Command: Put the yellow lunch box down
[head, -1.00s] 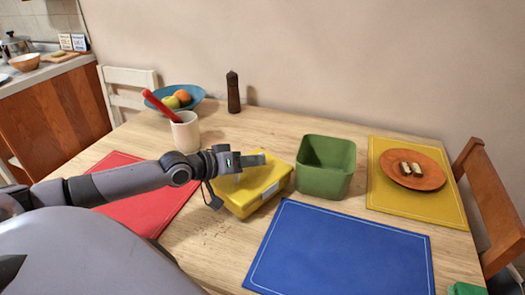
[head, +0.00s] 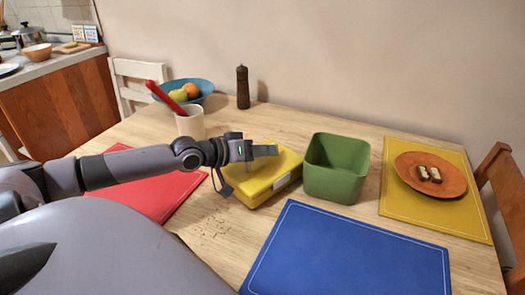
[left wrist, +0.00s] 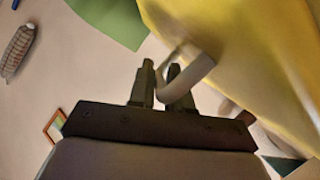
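The yellow lunch box (head: 276,183) is in the middle of the table in the head view, just left of the green bin. It looks level; I cannot tell whether its underside touches the table. My left gripper (head: 266,151) reaches over its top from the left. In the left wrist view the box (left wrist: 255,45) fills the upper right. Its pale curved handle (left wrist: 196,78) passes between the close-set fingers of the left gripper (left wrist: 163,80), which is shut on it. My right gripper is not in view.
The green bin (head: 337,167) stands close right of the box. A blue mat (head: 345,255) is in front, a red mat (head: 170,195) left. A cream mug (head: 190,122) with a red item stands behind my arm. A yellow mat (head: 430,215) with a plate (head: 455,188) lies right.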

